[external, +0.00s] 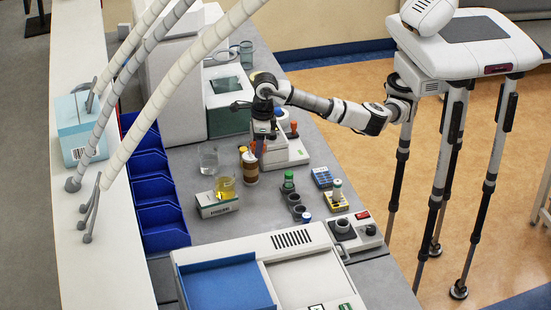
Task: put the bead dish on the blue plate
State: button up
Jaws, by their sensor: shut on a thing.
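My gripper (260,151) points down over the middle of the grey bench, at the end of the arm that reaches in from the right. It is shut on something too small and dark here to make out. A brown jar (250,169) stands close beside the fingertips; I cannot tell if they touch. I cannot pick out the bead dish for certain. The blue plate (222,287) lies flat on the left of the white machine at the front, well away from my gripper. Its visible top looks bare.
Blue bins (160,213) line the left side. A white instrument (286,150) stands beside my gripper. Several small vials and racks (322,177) stand to the right.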

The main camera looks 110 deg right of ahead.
jog(key=shift+s+r+p, duration=0.3)
jog(key=shift+r, duration=0.05)
jog(key=s+r+p, duration=0.2)
jog(key=s+p, duration=0.3)
jog(key=s, duration=0.4)
jog(key=p, duration=0.4)
send_over(322, 175)
jog(key=shift+n, duration=0.4)
jog(key=f+b, duration=0.2)
jog(key=f, duration=0.2)
jog(key=f+b, duration=0.2)
jog(key=f, duration=0.3)
jog(key=f+b, duration=0.3)
jog(key=f, duration=0.2)
jog(key=shift+s+f, duration=0.1)
jog(key=shift+s, duration=0.15)
jog(key=shift+f+b, duration=1.45)
jog(key=shift+f, duration=1.6)
jog(key=shift+f, duration=0.2)
jog(key=o, duration=1)
jog(key=shift+r, duration=0.1)
